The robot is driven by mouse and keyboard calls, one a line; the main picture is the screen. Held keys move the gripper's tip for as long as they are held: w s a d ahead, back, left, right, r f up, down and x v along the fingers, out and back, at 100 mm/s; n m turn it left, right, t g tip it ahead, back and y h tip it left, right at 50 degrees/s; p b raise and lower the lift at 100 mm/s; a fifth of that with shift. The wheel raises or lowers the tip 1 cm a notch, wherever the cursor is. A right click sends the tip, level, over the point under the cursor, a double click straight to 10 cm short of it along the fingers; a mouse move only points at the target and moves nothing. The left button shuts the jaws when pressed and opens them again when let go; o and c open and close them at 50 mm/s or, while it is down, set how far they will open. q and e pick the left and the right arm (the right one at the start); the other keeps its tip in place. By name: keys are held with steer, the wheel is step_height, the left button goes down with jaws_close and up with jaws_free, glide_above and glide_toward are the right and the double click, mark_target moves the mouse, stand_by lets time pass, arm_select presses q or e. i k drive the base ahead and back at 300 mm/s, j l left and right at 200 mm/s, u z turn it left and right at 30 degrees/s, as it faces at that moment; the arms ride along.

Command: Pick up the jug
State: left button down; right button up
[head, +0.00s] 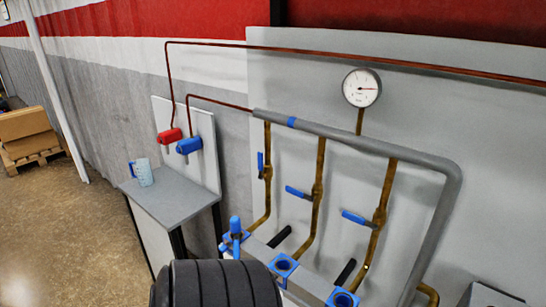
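The jug (142,172) is a small light-blue, translucent-looking vessel with a blue handle on its left side. It stands upright near the left, back part of a small grey table (180,203). The red tap (169,136) and the blue tap (189,145) are on a grey panel behind the table, to the right of the jug. Neither of my grippers shows in the head view, and nothing is touching the jug. What is inside the jug is too small to tell.
Thin copper pipes run from the taps. To the right is a grey pipe frame (380,147) with brass pipes, blue valve handles and a round gauge (361,88). Cardboard boxes on a pallet (27,132) are at far left. The floor left of the table is clear.

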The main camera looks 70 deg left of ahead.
mark_target(144, 173)
steer(key=u, duration=3.25)
steer(key=z, duration=0.6)
steer(key=i+j+z, duration=0.35)
steer(key=j+z, duration=0.15)
steer(key=j, duration=0.15)
steer(key=i+j+z, duration=0.25)
steer(key=j, duration=0.15)
steer(key=j+z, duration=0.25)
steer(key=j, duration=0.15)
steer(key=j+z, duration=0.25)
steer(key=j, duration=0.15)
steer(key=i, duration=0.05)
